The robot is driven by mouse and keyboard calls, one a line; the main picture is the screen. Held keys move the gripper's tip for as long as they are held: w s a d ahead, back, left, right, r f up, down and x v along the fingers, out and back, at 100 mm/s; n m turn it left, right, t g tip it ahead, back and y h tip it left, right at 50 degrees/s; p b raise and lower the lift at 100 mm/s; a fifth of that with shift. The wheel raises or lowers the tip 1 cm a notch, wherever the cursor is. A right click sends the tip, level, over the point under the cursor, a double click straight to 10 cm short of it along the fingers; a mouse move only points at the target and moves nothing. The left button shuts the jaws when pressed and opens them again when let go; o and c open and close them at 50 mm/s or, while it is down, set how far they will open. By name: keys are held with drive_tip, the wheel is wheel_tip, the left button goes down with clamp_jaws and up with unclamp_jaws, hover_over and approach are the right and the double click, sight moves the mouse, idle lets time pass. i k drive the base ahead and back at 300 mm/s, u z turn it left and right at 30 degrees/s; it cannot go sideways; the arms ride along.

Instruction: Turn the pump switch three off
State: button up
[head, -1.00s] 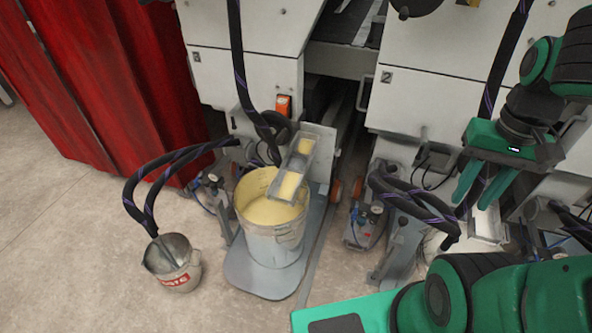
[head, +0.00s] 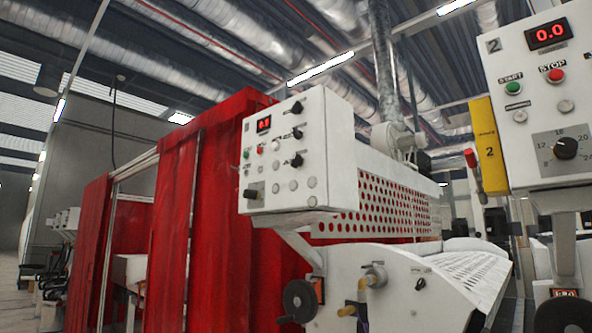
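No switch that I can read as pump switch three shows in the head view. A white control panel (head: 291,152) hangs in the middle, with a small red display (head: 264,124), several buttons and black knobs. Its number is too small to read. A second panel (head: 545,99) at the right edge is marked 2. It has a display reading 0.0, a green START button (head: 513,88), a red STOP button (head: 556,75) and a black dial (head: 565,148). My gripper is out of view.
Red curtains (head: 222,205) stand left of the middle machine. A white machine body (head: 415,285) with a black handwheel (head: 300,299) is below the middle panel. Ducts (head: 240,45) run overhead.

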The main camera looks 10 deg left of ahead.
sight(297, 161)
drive_tip(key=k, duration=0.65)
drive_tip(key=u, duration=0.2)
drive_tip(key=i, duration=0.95)
drive_tip(key=u, duration=0.45)
drive_tip(key=i, duration=0.6)
drive_tip(key=u, duration=0.25)
